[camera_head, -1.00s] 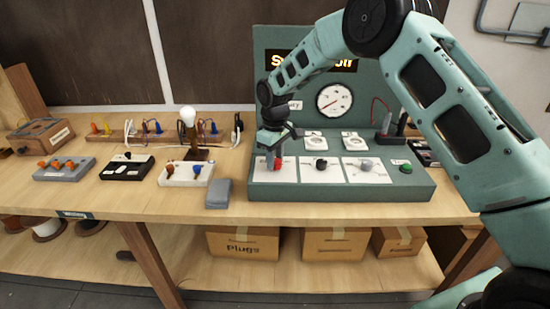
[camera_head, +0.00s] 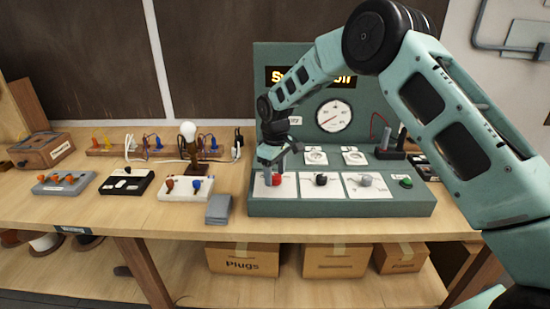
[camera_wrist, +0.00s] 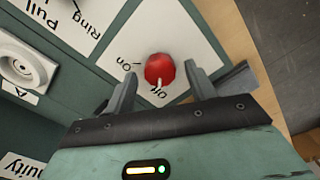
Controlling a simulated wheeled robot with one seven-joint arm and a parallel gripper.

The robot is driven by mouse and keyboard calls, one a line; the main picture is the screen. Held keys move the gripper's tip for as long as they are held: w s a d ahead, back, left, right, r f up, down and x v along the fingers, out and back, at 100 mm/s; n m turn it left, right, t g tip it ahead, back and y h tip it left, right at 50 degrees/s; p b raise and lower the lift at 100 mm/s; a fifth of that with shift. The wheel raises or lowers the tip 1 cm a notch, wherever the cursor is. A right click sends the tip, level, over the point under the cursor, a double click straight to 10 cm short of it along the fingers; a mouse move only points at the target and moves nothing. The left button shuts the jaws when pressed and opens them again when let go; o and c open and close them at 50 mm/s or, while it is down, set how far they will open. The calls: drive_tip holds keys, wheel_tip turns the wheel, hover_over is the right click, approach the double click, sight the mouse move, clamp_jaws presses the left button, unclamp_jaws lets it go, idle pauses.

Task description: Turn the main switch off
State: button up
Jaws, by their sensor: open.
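The main switch is a red round knob (camera_head: 276,180) on the left white plate of the green panel (camera_head: 340,208). In the wrist view the red knob (camera_wrist: 159,68) shows between the fingertips, its white mark pointing to the "Off" label, with "On" to the left. My gripper (camera_head: 277,164) is just above the knob in the head view. In the wrist view my gripper (camera_wrist: 163,84) is open, one finger on each side of the knob, with visible gaps. Whether the fingertips touch the plate cannot be told.
A black knob (camera_head: 321,180), a grey knob (camera_head: 365,181) and a green button (camera_head: 406,183) sit to the right on the panel. A dial gauge (camera_head: 334,116) and a lit sign ending in "Off" are on the upright board. A grey block (camera_head: 219,209) lies to the left.

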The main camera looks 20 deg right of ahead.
sight(275, 176)
wheel_tip(275, 176, up, 17)
drive_tip(key=b, duration=0.2)
drive_tip(key=shift+b, duration=0.4)
